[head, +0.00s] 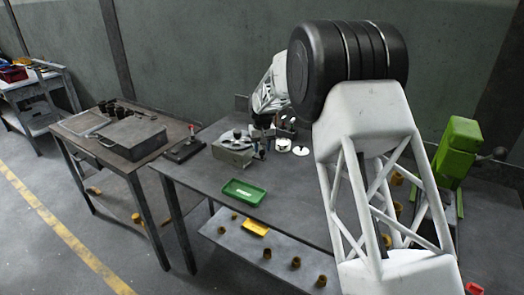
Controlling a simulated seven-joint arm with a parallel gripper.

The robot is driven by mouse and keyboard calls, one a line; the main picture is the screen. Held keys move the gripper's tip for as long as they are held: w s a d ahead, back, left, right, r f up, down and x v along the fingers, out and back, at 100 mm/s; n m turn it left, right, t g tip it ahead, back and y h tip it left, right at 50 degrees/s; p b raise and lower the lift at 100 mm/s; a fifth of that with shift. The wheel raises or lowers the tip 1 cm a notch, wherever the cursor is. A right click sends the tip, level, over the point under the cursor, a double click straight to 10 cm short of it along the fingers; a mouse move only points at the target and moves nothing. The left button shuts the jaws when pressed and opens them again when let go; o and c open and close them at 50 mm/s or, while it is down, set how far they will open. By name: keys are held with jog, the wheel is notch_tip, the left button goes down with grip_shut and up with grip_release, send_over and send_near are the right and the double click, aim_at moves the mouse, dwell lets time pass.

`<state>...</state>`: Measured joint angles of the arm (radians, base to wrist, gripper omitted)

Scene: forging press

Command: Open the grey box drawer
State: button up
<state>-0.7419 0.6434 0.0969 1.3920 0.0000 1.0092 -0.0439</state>
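A small grey box (232,156) stands on the middle workbench, left of my arm. A round light disc (238,137) shows at its top. A larger grey box (132,138) with a small handle on it sits on the left table. I cannot tell which box has the drawer, and no drawer is seen pulled out. My gripper (263,143) is small and dark in the view, low over the bench at the right end of the small box. Its fingers are too small and cluttered to show whether they are open or touching the box.
A green tray (244,192) lies near the bench's front edge. A dark stand with a red-topped lever (186,148) is left of the small box. White round parts (299,151) lie to its right. A green machine (457,150) stands at the far right. The bench's middle is clear.

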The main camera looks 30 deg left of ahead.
jog(key=shift+f, duration=0.85)
grip_shut()
jog(key=shift+d+r, duration=0.1)
jog(key=shift+d, duration=5.1)
grip_release()
jog(key=shift+r, duration=0.1)
